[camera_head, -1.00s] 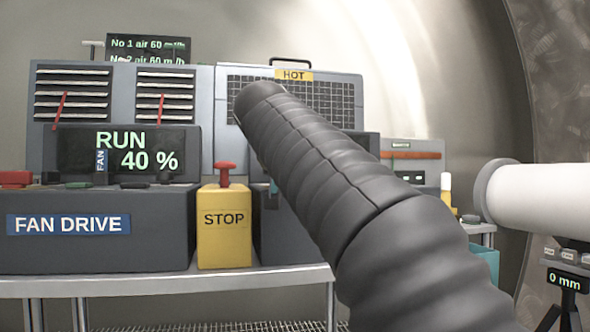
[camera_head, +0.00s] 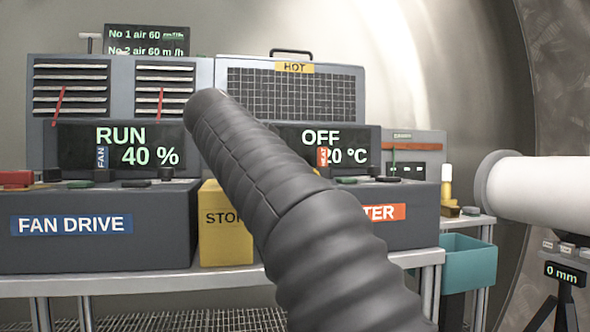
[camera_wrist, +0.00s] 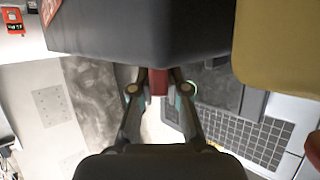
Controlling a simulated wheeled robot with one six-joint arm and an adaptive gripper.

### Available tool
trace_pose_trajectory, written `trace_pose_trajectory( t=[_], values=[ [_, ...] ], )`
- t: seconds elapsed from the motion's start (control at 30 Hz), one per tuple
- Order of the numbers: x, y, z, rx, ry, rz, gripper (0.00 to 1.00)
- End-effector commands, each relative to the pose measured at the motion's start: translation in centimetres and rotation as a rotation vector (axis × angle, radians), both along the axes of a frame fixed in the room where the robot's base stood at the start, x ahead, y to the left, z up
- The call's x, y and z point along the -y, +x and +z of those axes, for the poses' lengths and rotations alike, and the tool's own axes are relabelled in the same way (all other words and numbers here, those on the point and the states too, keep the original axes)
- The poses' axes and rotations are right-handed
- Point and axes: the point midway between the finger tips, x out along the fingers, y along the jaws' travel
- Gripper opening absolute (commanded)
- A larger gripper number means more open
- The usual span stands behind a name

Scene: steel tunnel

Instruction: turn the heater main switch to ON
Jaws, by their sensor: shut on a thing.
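The heater box, with its orange label (camera_head: 385,212), stands on the bench right of the yellow STOP box. Its display (camera_head: 330,148) reads OFF and 20 °C. A small upright red-orange handle, the heater main switch (camera_head: 323,157), shows in front of that display, partly covered. In the wrist view my gripper (camera_wrist: 158,88) is shut on the red switch handle (camera_wrist: 157,82), at the edge of the dark heater box (camera_wrist: 140,35). In the head view my black-sleeved arm hides my gripper and part of the heater box.
The yellow STOP box (camera_head: 225,240) stands close left of the heater box; my arm hides its button. The fan drive (camera_head: 100,245) is farther left, its display reading RUN 40 %. A teal bin (camera_head: 468,262) and a white pipe (camera_head: 540,195) are at the right.

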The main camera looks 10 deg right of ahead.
Motion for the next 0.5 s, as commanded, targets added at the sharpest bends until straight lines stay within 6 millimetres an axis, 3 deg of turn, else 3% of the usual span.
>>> trace_pose_trajectory(
  t=[0.2,0.23,0.3,0.5],
  values=[
    [-0.01,0.02,-0.14,-0.003,0.001,0.0,0.0],
    [-0.01,0.02,-0.14,-0.003,0.001,0.0,0.22],
    [-0.01,0.02,-0.13,-0.002,0.001,0.0,0.39],
    [0.0,0.01,-0.08,-0.001,0.0,0.0,0.4]
  ],
)
